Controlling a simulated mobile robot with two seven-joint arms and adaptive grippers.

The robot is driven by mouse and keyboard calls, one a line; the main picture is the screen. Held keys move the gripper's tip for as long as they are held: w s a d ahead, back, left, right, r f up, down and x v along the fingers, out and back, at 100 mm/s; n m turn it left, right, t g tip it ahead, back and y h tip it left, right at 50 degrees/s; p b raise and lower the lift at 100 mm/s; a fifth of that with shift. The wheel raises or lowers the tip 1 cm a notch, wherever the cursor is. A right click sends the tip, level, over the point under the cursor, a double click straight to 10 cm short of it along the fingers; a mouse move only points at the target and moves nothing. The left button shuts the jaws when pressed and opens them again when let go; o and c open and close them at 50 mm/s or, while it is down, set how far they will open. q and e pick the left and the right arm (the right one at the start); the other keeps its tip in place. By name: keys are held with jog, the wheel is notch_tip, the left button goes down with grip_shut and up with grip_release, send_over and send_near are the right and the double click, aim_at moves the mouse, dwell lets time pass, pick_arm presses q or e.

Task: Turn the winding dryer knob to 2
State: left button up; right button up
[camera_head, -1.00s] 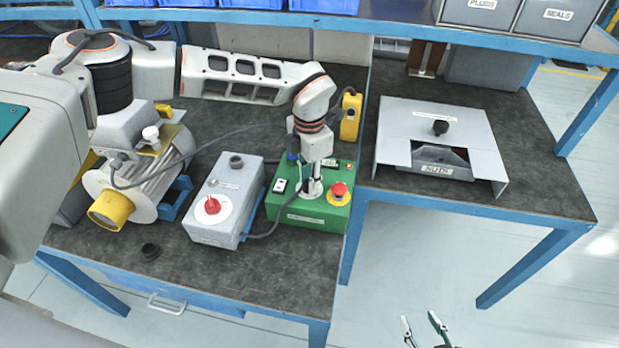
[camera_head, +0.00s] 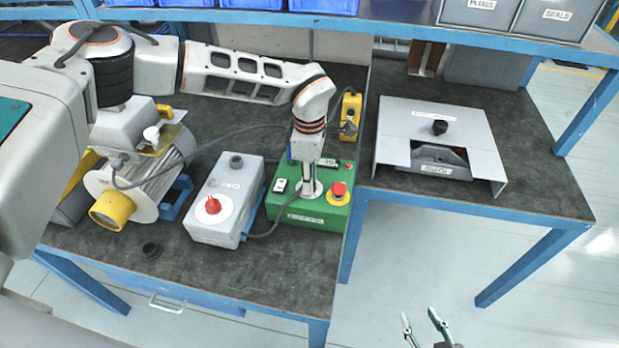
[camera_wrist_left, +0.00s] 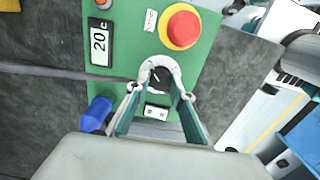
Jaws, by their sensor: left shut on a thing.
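A green control box (camera_head: 305,212) stands on the bench, with a red mushroom button on a yellow ring (camera_head: 338,192), a white rocker switch (camera_head: 280,186) and a small display. In the left wrist view the display (camera_wrist_left: 99,42) reads about 20 C. My left gripper (camera_head: 311,190) comes down from above and is shut on a black knob (camera_wrist_left: 160,78) on the box's top. A short white mark shows on the knob; its dial numbers are not readable. My right gripper (camera_head: 422,322) is open and empty, low in front of the bench.
A grey box with a red knob (camera_head: 213,206) stands left of the green box, with a motor (camera_head: 150,180) further left. A grey stand (camera_head: 437,125) is on the right bench. A cable runs near the boxes. A black cap (camera_head: 151,250) lies at front left.

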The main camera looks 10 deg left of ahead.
dwell(0.5)
pick_arm(q)
jog(key=o, duration=1.1)
notch_tip(320, 180, up, 12)
jog(key=shift+s+f, duration=0.1)
jog(key=shift+s, duration=0.05)
